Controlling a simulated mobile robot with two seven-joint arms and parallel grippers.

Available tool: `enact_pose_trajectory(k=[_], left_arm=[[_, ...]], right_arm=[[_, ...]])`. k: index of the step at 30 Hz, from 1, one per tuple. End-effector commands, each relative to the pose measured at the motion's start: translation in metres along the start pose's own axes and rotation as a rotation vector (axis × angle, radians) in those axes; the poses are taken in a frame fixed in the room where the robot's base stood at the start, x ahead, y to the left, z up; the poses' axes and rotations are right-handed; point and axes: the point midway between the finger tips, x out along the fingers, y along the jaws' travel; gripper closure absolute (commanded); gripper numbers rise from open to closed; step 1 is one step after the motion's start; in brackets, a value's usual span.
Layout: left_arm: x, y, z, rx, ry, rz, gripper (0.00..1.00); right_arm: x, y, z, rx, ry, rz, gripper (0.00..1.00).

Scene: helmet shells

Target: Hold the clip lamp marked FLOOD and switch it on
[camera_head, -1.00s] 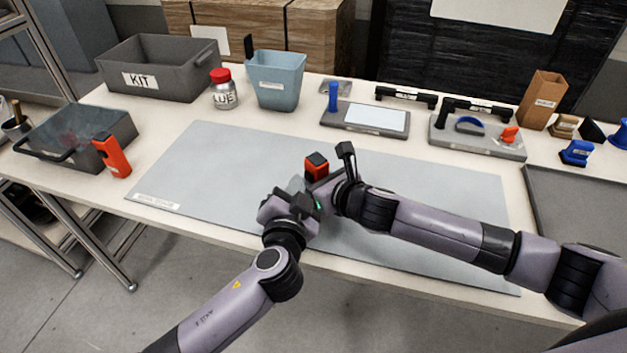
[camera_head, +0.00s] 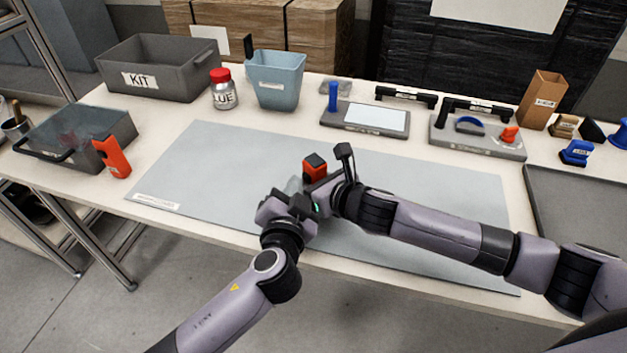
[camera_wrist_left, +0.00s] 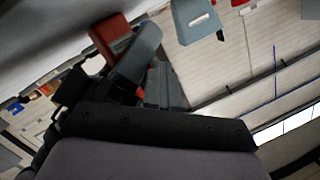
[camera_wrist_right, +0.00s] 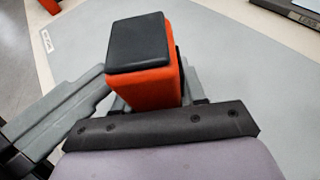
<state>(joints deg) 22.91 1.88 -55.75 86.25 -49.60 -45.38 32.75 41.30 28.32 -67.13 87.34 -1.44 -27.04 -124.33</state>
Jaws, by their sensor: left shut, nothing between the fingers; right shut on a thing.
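A red-orange clip lamp with a black end face (camera_head: 315,166) is held above the grey mat, near its middle. My right gripper (camera_wrist_right: 160,100) is shut on it; in the right wrist view the orange body (camera_wrist_right: 155,88) stands between the fingers. My left gripper (camera_head: 303,200) is shut and empty, close beside the lamp on its near left side. In the left wrist view the lamp (camera_wrist_left: 112,35) shows just past the left fingers. No FLOOD marking and no switch can be made out. A similar orange lamp (camera_head: 112,157) stands by the dark tray at the left.
The grey mat (camera_head: 200,165) is clear around the grippers. Behind it stand a KIT bin (camera_head: 180,72), a red-capped jar (camera_head: 223,95), a blue bin (camera_head: 277,85) and two fixture plates (camera_head: 350,125). A dark tray (camera_head: 590,200) lies at the right.

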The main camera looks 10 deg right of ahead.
Motion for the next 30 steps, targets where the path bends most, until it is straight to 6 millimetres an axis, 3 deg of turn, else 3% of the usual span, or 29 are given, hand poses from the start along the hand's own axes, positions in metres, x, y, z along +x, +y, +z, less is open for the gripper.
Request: enact_pose_trajectory(k=[1, 15, 30], left_arm=[[-0.006, 0.005, -0.013, -0.011, 0.032, 0.018, 1.0], [-0.014, 0.001, -0.01, -0.01, 0.032, 0.018, 1.0], [-0.044, -0.025, 0.021, -0.006, 0.018, 0.011, 1.0]], right_arm=[[0.001, 0.009, -0.002, 0.0, 0.001, 0.016, 0.92], [0.001, 0.003, -0.001, 0.0, 0.004, 0.001, 0.92], [0.001, 0.0, -0.001, 0.001, 0.004, -0.002, 0.92]])
